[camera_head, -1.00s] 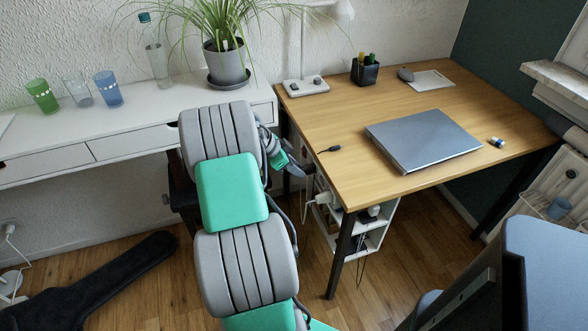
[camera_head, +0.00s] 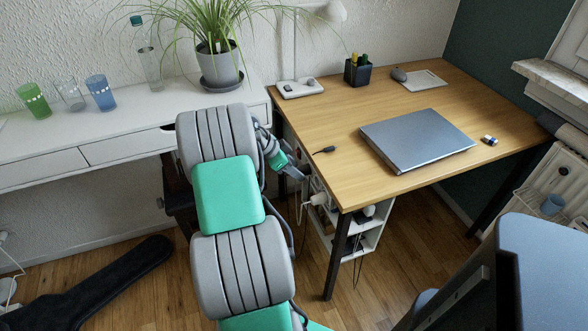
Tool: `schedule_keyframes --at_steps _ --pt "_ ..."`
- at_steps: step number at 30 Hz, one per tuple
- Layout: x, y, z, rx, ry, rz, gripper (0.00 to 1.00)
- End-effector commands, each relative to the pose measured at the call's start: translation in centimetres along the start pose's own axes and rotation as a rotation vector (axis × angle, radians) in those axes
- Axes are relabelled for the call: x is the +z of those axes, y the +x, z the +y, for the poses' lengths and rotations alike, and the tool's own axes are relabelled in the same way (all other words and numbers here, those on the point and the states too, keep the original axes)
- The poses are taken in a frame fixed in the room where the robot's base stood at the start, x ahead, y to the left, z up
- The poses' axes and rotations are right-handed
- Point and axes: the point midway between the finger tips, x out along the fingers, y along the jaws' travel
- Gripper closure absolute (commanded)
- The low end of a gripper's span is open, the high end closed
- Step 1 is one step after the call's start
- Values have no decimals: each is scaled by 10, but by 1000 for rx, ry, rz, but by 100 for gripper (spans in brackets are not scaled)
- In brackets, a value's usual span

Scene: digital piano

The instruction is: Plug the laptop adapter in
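The closed grey laptop (camera_head: 416,138) lies on the wooden desk (camera_head: 330,178). A small black cable end (camera_head: 325,150) lies near the desk's left edge, to the left of the laptop. A white plug or adapter (camera_head: 319,199) shows at the desk's left side below the top, beside a vertical strip (camera_head: 314,183) that may hold sockets. My gripper (camera_head: 297,174) is at the desk's left edge, close to that strip. My arm partly hides it, and its fingers are too small to tell open from shut. Whether it touches the plug cannot be told.
A white shelf unit (camera_head: 374,238) stands under the desk, behind a black leg (camera_head: 336,262). Cables hang there. A white side table (camera_head: 125,150) holds glasses and a potted plant (camera_head: 219,62). A dark office chair (camera_head: 545,265) stands at lower right. A black instrument case (camera_head: 80,290) lies on the floor.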

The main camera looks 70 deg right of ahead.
Motion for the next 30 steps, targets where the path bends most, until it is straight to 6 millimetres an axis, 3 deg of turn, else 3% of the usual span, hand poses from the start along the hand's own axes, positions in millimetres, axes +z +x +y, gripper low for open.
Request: schedule_keyframes --at_steps 11,30 --pt "0 -3 0 0 0 0 48" --pt "0 -51 0 0 0 0 48"
